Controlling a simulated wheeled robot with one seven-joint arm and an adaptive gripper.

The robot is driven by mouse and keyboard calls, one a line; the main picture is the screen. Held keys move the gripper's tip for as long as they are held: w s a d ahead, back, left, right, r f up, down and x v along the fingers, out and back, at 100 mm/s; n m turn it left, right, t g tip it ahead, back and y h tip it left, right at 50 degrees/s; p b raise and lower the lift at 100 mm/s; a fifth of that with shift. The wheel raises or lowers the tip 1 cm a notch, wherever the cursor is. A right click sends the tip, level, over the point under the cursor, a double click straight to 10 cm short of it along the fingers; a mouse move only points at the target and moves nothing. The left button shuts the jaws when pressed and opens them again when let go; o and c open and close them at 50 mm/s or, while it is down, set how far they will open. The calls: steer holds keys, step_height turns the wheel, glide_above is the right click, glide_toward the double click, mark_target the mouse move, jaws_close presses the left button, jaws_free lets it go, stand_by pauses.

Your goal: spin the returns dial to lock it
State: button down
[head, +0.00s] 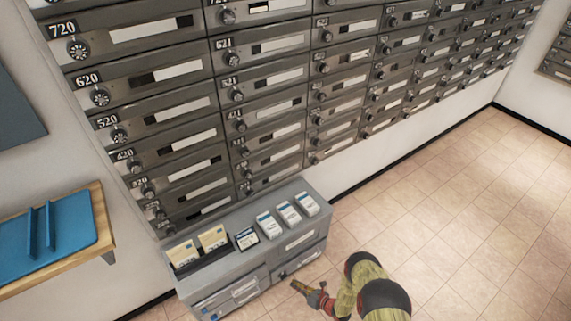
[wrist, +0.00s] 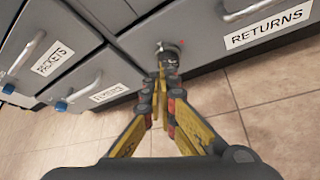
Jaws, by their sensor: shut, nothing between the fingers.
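The returns dial (wrist: 168,47) is a small dark round knob on the grey cabinet front, left of the white RETURNS label (wrist: 267,25), with a small red mark at its right. My gripper (wrist: 163,72) has yellow fingers with dark joints, closed together, their tips just in front of the dial and covering its lower part. I cannot tell whether the tips touch it. In the head view my gripper (head: 297,286) is low in front of the cabinet (head: 250,262), near the right-hand drawers. A drawer handle (wrist: 252,10) shows above the label.
Other drawers with metal handles (wrist: 88,90) and blue round knobs (wrist: 62,106) are at the left. Card and envelope stacks (head: 265,224) stand on the cabinet top. A wall of mailboxes (head: 270,105) rises behind. The tiled floor (head: 460,230) at the right is clear.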

mark_target(285, 273)
steer(key=shift+w+a, duration=0.8)
steer(key=shift+w, duration=0.35)
steer(key=shift+w+a, duration=0.75)
steer(key=shift+w, duration=0.35)
steer(key=shift+f, duration=0.25)
steer(key=shift+w+d+f, duration=0.15)
steer(key=shift+w+d, duration=0.2)
steer(key=shift+d, duration=0.2)
steer(key=shift+w+d+f, duration=0.3)
steer(key=shift+d+f, duration=0.1)
steer(key=shift+f, duration=0.05)
steer(key=shift+d+r, duration=0.1)
steer(key=shift+d, duration=0.05)
steer(key=shift+w+d+r, duration=0.1)
steer(key=shift+r, duration=0.05)
steer(key=shift+s+d+p, duration=0.15)
steer(key=shift+s+d, duration=0.4)
steer(key=shift+s, duration=0.25)
steer(key=shift+s+d+p, duration=0.2)
steer(key=shift+s+d, duration=0.35)
steer(key=shift+s, duration=0.3)
steer(key=shift+s+d+p, duration=0.15)
steer(key=shift+s+d, duration=0.4)
steer(key=shift+s, duration=0.25)
